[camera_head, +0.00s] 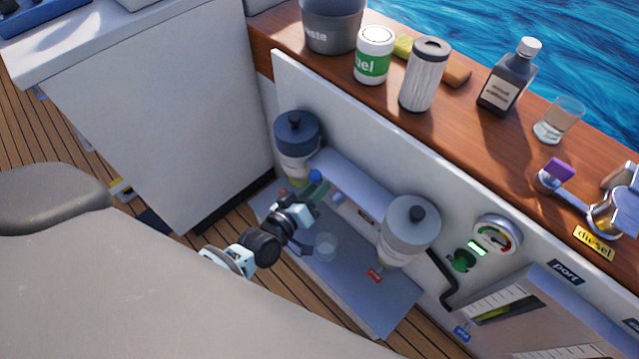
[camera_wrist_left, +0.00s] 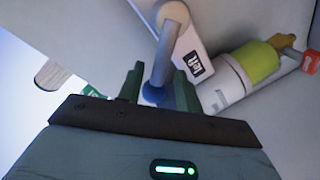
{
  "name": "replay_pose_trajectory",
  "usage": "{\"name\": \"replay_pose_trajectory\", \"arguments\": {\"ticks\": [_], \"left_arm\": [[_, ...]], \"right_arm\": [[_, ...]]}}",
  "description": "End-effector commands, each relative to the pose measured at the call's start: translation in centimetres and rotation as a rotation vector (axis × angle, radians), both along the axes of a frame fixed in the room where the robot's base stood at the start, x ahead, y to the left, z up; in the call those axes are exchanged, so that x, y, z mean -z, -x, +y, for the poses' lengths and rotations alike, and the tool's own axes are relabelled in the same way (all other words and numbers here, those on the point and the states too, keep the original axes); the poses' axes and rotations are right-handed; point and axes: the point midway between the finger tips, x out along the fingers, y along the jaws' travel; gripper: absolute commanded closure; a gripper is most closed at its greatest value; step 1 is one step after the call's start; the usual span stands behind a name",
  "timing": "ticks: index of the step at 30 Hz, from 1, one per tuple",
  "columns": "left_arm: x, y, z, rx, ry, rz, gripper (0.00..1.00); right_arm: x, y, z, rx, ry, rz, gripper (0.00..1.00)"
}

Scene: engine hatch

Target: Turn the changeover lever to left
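The changeover lever is a grey rod (camera_wrist_left: 166,52) in the left wrist view, running from a beige round pivot down between my green fingers. A blue knob (camera_wrist_left: 182,96) sits at its lower end, partly hidden by the right-hand finger; the knob also shows in the head view (camera_head: 315,176). A white label plate (camera_wrist_left: 195,62) lies behind the rod, with text that seems to read "left". My left gripper (camera_head: 316,192) is at the lever, and it shows in the wrist view (camera_wrist_left: 158,88) with its fingers apart on either side of the rod. Firm contact cannot be told. My right gripper is out of view.
A blue-lidded filter (camera_head: 297,145) stands just behind the left gripper and a grey-lidded filter (camera_head: 409,232) to its right. A small clear cup (camera_head: 325,246) stands on the grey tray (camera_head: 385,308) below. A wooden ledge (camera_head: 455,105) with bottles runs above.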

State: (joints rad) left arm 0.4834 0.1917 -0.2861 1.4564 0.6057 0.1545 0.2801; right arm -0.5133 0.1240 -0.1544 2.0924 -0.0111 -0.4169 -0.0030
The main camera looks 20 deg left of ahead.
Motion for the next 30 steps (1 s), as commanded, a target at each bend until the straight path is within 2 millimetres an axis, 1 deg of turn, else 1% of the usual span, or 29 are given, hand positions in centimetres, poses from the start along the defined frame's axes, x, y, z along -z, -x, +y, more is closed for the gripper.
{"name": "replay_pose_trajectory", "arguments": {"ticks": [1, 6, 9, 12, 16, 30], "left_arm": [[-0.2, 0.9, 0.2, 0.0, 0.0, 0.001, 0.65], [-0.6, 3.5, 0.7, 0.0, 0.001, 0.0, 0.65], [-0.7, 4.6, 0.9, 0.0, 0.001, 0.0, 0.65], [-0.7, 5.3, 1.1, 0.0, 0.002, 0.0, 0.65], [-0.8, 5.6, 1.1, -0.001, 0.002, 0.0, 0.65], [-0.8, 5.6, 1.1, 0.0, 0.001, 0.0, 0.65]], "right_arm": [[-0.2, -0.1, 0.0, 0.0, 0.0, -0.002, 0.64], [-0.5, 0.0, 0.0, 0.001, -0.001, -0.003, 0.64], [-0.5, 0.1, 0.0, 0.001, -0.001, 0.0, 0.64], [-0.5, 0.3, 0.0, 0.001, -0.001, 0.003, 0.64], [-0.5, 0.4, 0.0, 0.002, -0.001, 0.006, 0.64], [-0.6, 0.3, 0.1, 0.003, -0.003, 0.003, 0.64]]}}
